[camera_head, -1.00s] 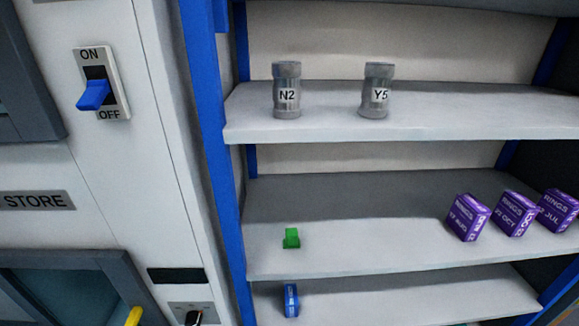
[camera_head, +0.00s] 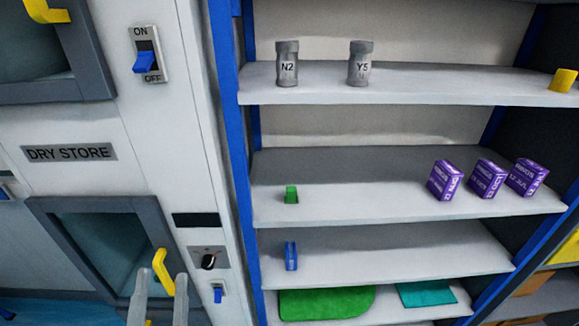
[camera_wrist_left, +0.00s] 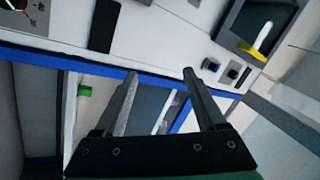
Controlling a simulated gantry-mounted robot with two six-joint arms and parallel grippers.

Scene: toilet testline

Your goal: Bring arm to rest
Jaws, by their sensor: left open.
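My left gripper (camera_head: 168,272) shows at the bottom of the head view, left of the shelf, with two grey fingers pointing up. Its fingers are apart and nothing is between them. In the left wrist view the open fingers (camera_wrist_left: 160,75) reach up from the bottom, with the blue shelf edge behind them. In the head view the fingers overlap the area by the dry store door's yellow handle (camera_head: 162,270); I cannot tell whether they touch it. My right gripper is not in view.
The shelf rack (camera_head: 400,85) holds two grey canisters, several boxes and a green block (camera_head: 291,194). A blue block (camera_head: 291,256) lies on a lower shelf. On the white cabinet are a blue on/off switch (camera_head: 146,62), a black knob (camera_head: 208,261) and a smaller blue switch (camera_head: 218,293).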

